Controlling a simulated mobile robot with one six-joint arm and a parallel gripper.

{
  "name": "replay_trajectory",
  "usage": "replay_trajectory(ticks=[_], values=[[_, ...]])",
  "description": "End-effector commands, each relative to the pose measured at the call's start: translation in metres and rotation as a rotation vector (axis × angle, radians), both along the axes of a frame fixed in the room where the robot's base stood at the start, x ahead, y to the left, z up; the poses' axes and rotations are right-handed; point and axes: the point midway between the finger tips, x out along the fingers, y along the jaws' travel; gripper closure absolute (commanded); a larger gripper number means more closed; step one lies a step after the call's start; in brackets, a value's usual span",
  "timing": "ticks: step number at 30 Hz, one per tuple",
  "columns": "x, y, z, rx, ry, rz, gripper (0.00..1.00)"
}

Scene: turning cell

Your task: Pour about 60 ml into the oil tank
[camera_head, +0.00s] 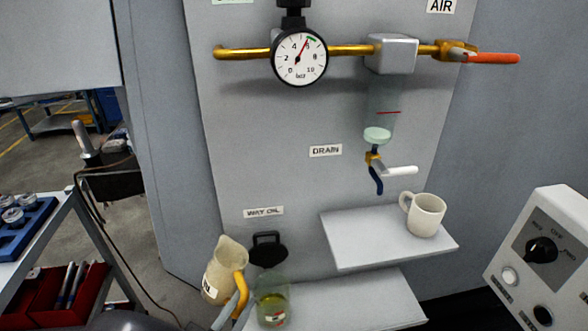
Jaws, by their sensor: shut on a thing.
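A cream oil jug (224,268) with an orange handle and a partly visible label is at the lower left, its top leaning to the right. My gripper (238,299), only partly in view, is shut on the jug's handle. The clear oil tank (272,302) stands just right of the jug, beneath the WAY OIL label (263,212). Greenish-yellow oil shows low in the tank. Its black lid (268,248) is swung up behind it. The jug is beside and above the tank's left side. I see no stream, and the oil inside the jug is hidden.
A shelf (345,248) with a white mug (425,215) is to the right. Above it are a drain valve (375,165), a clear bowl (382,105) and a gauge (300,57) on a brass pipe. A control box (545,260) stands at the right. The lower shelf (350,305) is clear right of the tank.

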Motion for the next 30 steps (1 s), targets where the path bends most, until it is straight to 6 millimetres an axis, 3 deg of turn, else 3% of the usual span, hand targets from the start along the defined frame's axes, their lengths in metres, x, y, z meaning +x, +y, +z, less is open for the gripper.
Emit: replay_trajectory(ticks=[1,7,13,26,30], values=[[0.0,0.001,-0.013,-0.037,-0.004,-0.001,1.0],[0.0,0.006,-0.049,-0.23,-0.025,-0.011,1.0],[0.0,0.009,-0.071,-0.329,-0.037,-0.015,1.0],[0.0,0.009,-0.077,-0.362,-0.041,-0.019,1.0],[-0.001,0.009,-0.065,-0.362,-0.041,-0.018,1.0]])
